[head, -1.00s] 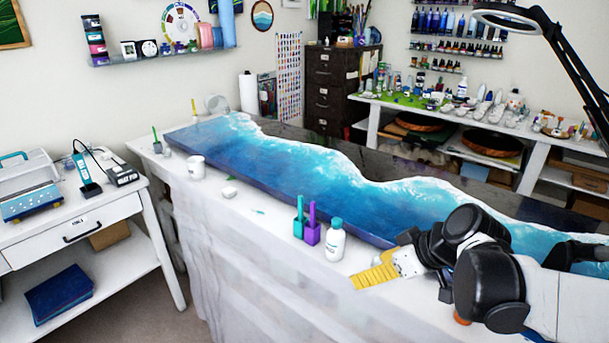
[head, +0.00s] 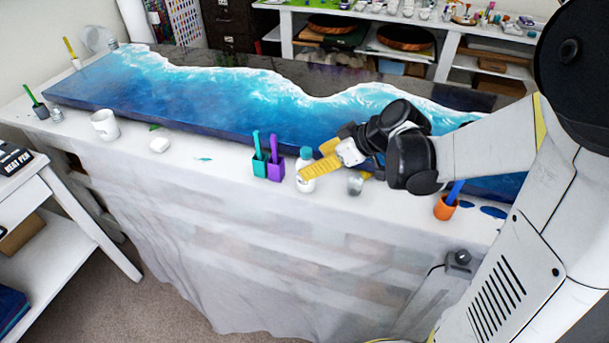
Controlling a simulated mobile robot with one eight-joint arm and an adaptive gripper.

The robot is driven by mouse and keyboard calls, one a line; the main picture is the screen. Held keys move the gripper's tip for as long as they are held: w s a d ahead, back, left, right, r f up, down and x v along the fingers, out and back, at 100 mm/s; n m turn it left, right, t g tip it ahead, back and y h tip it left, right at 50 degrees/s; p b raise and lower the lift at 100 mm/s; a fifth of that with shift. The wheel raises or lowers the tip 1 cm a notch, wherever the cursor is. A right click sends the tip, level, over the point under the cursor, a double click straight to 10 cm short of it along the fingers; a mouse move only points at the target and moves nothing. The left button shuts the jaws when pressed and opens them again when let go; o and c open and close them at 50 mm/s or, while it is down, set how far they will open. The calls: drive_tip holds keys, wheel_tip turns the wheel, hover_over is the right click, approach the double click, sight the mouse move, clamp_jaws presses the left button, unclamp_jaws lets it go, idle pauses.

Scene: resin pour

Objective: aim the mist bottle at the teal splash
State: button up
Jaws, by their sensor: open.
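A white bottle with a teal cap (head: 306,184) stands upright on the near strip of the white table; I take it for the mist bottle, though no label is readable. My gripper (head: 314,161) is open at the bottle. One yellow finger crosses in front of its middle, and another bit of yellow shows behind and to the right of the cap. I cannot tell whether either finger touches it. A small teal splash (head: 203,159) lies on the white table to the left of the bottle.
Just left of the bottle stand a teal holder (head: 260,165) and a purple holder (head: 276,170). A small grey jar (head: 355,184) is to its right. A white lid (head: 159,145) and white cup (head: 105,125) lie beyond the splash. The blue resin slab (head: 230,105) runs behind.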

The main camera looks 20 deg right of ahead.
drive_tip(key=b+x, duration=0.2)
drive_tip(key=x, duration=0.2)
drive_tip(key=shift+w+f, duration=0.25)
drive_tip(key=shift+f, duration=0.1)
drive_tip(key=shift+r, duration=0.15)
drive_tip(key=c, duration=1.5)
